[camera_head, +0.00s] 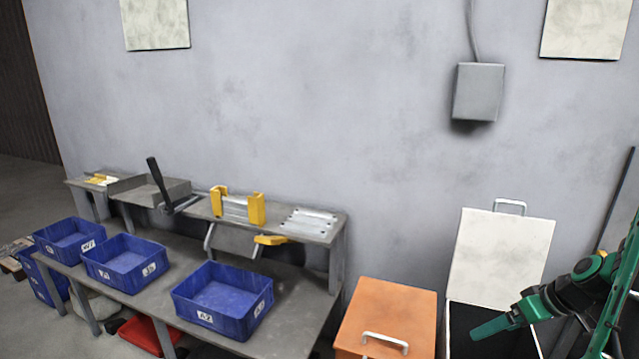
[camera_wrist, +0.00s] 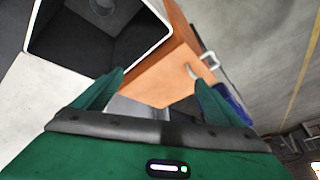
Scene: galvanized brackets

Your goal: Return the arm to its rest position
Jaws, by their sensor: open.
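My green arm and gripper show at the lower right of the head view, where a green finger (camera_head: 492,327) reaches left over the open black-lined box (camera_head: 462,335). In the wrist view my gripper (camera_wrist: 160,85) has its two green fingers spread wide apart. Nothing is held between them. The open box also shows in the wrist view (camera_wrist: 158,42), at the upper left, with its white rim and dark inside. The box interior is partly hidden by my arm in the head view.
An orange box (camera_head: 392,300) with a handle stands left of the open box, whose white lid (camera_head: 500,255) is raised against the wall. A grey workbench (camera_head: 290,325) holds blue bins (camera_head: 222,300) and a bracket jig (camera_head: 238,208). A grey wall box (camera_head: 478,92) hangs above.

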